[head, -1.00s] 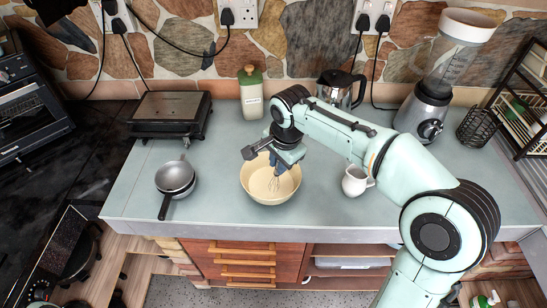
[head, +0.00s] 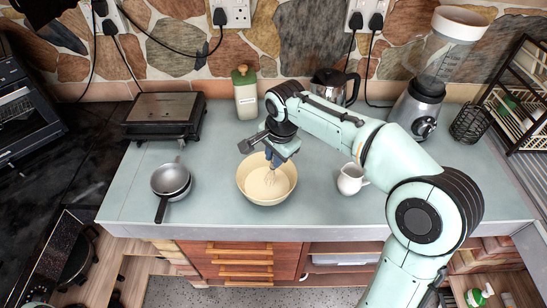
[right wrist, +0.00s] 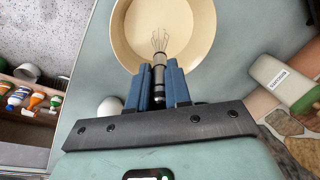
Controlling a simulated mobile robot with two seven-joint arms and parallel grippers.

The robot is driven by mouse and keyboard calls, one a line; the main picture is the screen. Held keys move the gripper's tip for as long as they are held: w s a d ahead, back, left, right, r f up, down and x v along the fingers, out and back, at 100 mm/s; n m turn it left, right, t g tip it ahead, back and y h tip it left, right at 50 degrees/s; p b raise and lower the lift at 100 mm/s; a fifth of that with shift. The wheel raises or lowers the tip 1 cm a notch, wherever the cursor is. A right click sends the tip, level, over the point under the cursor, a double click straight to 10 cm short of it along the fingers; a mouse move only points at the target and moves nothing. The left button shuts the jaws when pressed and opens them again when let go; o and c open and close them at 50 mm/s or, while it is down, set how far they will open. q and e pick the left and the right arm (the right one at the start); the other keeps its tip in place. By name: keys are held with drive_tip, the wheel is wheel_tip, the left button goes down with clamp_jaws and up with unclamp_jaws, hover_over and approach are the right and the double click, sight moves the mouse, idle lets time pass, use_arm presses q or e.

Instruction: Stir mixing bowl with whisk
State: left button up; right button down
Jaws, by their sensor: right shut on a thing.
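The cream mixing bowl (head: 250,190) stands on the counter in the middle of the head view, and it also shows at the top of the right wrist view (right wrist: 200,62). The whisk (head: 269,177) has its wire end down inside the bowl. My right gripper (head: 275,158) is above the bowl, shut on the whisk's handle. In the right wrist view the blue fingers (right wrist: 158,85) are on both sides of the dark handle, and the wires (right wrist: 161,42) reach over the bowl's inside. I cannot tell whether the wires touch the bottom. My left gripper is not in view.
Pans (head: 171,180) lie left of the bowl, and a small white jug (head: 350,180) stands right of it. A grill (head: 163,116), a green-lidded bottle (head: 246,95), a kettle (head: 335,85) and a blender (head: 420,105) stand behind.

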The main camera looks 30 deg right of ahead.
drive_tip(key=shift+w+a, duration=0.3)
use_arm(q)
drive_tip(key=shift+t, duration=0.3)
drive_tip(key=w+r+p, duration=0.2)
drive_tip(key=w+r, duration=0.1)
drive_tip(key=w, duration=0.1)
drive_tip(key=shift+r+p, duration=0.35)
drive_tip(key=shift+p, duration=0.05)
use_arm(e)
wheel_tip(320, 180, up, 8)
drive_tip(key=s, duration=0.2)
drive_tip(key=shift+a, duration=0.1)
idle(0.3)
drive_tip(key=shift+r, duration=2.5)
